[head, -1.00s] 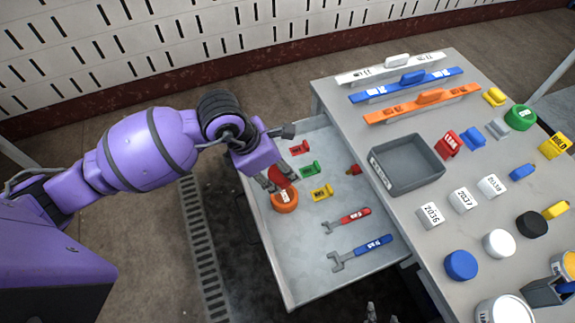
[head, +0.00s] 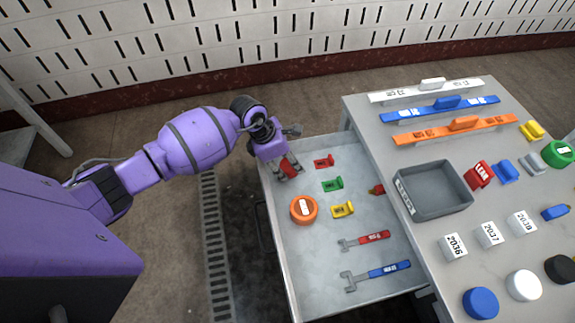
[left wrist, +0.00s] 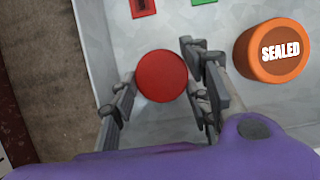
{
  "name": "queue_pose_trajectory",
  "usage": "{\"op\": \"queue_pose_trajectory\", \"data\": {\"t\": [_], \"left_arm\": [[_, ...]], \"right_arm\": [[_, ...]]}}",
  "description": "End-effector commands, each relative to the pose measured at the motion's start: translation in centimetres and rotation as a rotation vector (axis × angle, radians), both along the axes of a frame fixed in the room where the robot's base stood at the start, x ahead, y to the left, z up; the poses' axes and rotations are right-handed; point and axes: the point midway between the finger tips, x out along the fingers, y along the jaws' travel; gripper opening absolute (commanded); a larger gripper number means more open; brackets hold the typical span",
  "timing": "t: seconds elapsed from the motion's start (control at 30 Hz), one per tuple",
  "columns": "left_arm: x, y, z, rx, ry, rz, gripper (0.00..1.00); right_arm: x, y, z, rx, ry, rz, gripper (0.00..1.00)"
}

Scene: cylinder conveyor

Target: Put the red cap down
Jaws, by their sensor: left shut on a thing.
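The red cap (left wrist: 162,76) is round and sits between the fingers of my left gripper (left wrist: 160,92) in the left wrist view. In the head view my left gripper (head: 288,169) is over the back left corner of the open drawer (head: 308,252), shut on the red cap (head: 289,166), which is partly hidden by the fingers. I cannot tell whether the cap touches the drawer floor. My right gripper is not in view.
An orange cap (head: 303,209) marked SEALED lies in the drawer, nearer than the gripper. Red (head: 324,161), green (head: 333,184) and yellow (head: 343,209) pieces and two wrenches lie to its right. A grey tray (head: 433,207) stands on the tabletop. The drawer's front left floor is clear.

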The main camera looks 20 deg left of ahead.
Motion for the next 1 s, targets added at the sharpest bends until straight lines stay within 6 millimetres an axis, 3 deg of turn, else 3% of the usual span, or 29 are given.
{"op": "queue_pose_trajectory", "data": {"t": [0.1, 0.43, 0.47, 0.6, 1.0], "left_arm": [[-0.1, -0.1, -1.7, -0.001, 0.003, 0.001, 0.26], [-0.1, 0.0, -2.0, 0.000, 0.002, -0.001, 0.26], [-0.1, 0.0, -2.1, 0.001, 0.003, -0.001, 0.45], [-0.1, 0.0, -2.0, 0.000, 0.001, 0.000, 0.63], [-0.1, 0.1, -1.3, 0.001, -0.001, 0.000, 0.63]], "right_arm": [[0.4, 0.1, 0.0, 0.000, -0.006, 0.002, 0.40], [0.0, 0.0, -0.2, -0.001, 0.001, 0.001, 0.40], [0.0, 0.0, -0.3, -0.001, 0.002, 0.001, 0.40], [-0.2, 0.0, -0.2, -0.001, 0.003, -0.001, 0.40], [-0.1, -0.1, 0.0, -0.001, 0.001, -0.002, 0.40]]}}
